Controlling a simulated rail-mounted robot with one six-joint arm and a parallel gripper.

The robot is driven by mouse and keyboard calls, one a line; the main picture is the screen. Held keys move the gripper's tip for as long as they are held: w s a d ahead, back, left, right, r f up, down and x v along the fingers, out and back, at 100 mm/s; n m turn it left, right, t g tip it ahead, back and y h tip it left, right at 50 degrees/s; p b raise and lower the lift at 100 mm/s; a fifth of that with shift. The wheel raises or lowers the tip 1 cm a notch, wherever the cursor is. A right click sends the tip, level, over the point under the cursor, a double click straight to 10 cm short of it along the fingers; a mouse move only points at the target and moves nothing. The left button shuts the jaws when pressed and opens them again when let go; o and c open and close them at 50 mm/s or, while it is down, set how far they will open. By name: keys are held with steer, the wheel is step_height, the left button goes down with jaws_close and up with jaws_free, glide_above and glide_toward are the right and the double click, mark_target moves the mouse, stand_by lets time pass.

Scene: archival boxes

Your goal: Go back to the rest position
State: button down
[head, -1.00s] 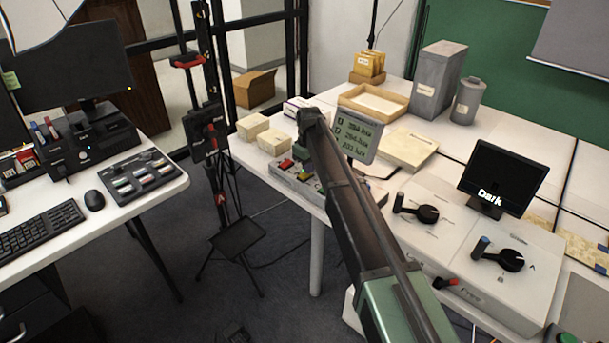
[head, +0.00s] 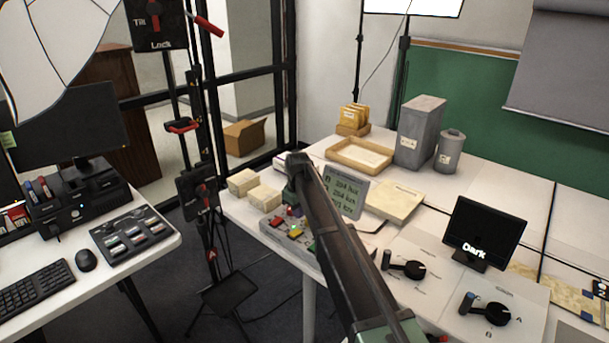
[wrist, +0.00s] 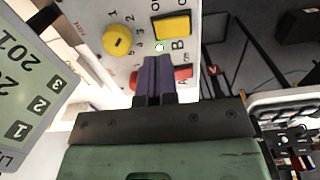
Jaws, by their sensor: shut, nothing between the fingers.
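My gripper's dark purple fingers (wrist: 156,80) are pressed together in the wrist view, with nothing between them. They point at a pale control panel (wrist: 95,15) that has a yellow knob (wrist: 117,40), a yellow button (wrist: 172,27), a red button (wrist: 183,73) and a lit green lamp (wrist: 159,47). The fingertips overlap the panel's lower part in the picture; I cannot tell whether they touch it. In the head view my arm reaches over the table to the panel (head: 271,236), and the fingertips are hidden there.
A display with numbers (head: 345,190) stands beside the panel. Cream boxes (head: 242,182), a flat box (head: 395,203), a tray (head: 333,153) and grey containers (head: 420,130) stand behind. A black screen reading "Dark" (head: 490,232) and dials are right. A tripod stand (head: 200,195) is left.

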steer(key=s+d+m, duration=0.1)
steer(key=s, duration=0.1)
steer(key=s+d+m, duration=0.1)
steer(key=s, duration=0.2)
steer(key=s+d+m, duration=0.1)
steer(key=s, duration=0.2)
steer(key=shift+s+d+r, duration=0.1)
steer(key=shift+s+d, duration=0.15)
steer(key=shift+d, duration=0.05)
steer(key=s+d+r+m+p, duration=0.2)
steer(key=s+d+m, duration=0.1)
steer(key=s+d, duration=0.6)
steer(key=s+d+r+m+p, duration=0.2)
steer(key=s+d, duration=0.8)
steer(key=s, duration=0.8)
steer(key=shift+m, duration=0.9)
steer(key=shift+w, duration=0.1)
